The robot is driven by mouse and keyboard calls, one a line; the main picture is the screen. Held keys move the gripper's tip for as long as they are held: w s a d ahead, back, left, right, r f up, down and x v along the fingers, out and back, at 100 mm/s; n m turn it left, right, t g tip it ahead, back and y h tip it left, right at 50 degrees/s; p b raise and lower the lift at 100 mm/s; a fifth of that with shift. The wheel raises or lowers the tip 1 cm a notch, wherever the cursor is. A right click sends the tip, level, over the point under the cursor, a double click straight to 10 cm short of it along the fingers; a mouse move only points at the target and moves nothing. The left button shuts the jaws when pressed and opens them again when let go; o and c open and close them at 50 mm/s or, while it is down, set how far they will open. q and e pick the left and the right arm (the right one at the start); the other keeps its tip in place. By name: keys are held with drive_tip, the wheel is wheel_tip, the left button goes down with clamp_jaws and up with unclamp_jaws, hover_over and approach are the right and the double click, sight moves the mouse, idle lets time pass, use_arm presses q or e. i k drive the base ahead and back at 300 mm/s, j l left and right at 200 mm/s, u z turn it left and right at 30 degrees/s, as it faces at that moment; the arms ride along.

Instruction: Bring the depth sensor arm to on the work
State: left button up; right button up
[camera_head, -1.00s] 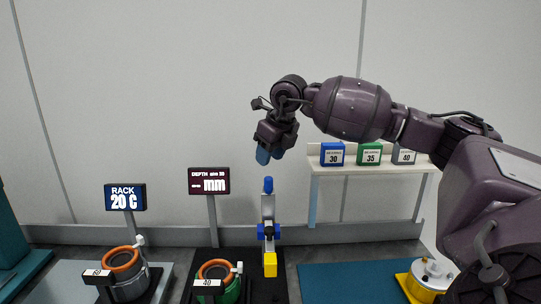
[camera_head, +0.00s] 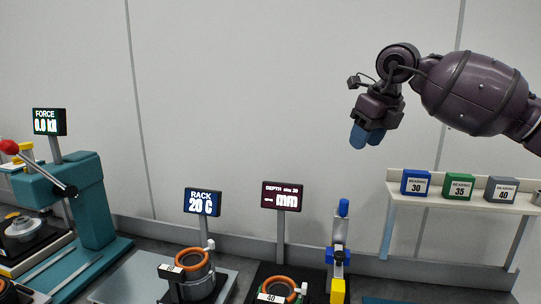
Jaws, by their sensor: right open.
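The depth sensor arm (camera_head: 337,255) stands upright at the lower middle right, with a blue knob on top, a blue block at mid height and a yellow lower end. The depth display (camera_head: 281,196) stands behind. My right gripper (camera_head: 366,136) hangs open and empty, above and to the right of the sensor arm and apart from it. My left gripper is out of view.
A teal press (camera_head: 92,202) with a force display (camera_head: 49,122) stands at left. A rack display reading 20 C (camera_head: 202,202) stands behind a second ringed housing (camera_head: 197,272). A shelf (camera_head: 462,204) at right holds bearing boxes 30, 35 and 40.

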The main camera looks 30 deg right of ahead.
sight(337, 296)
drive_tip(key=k+j, duration=0.75)
drive_tip(key=j, duration=0.25)
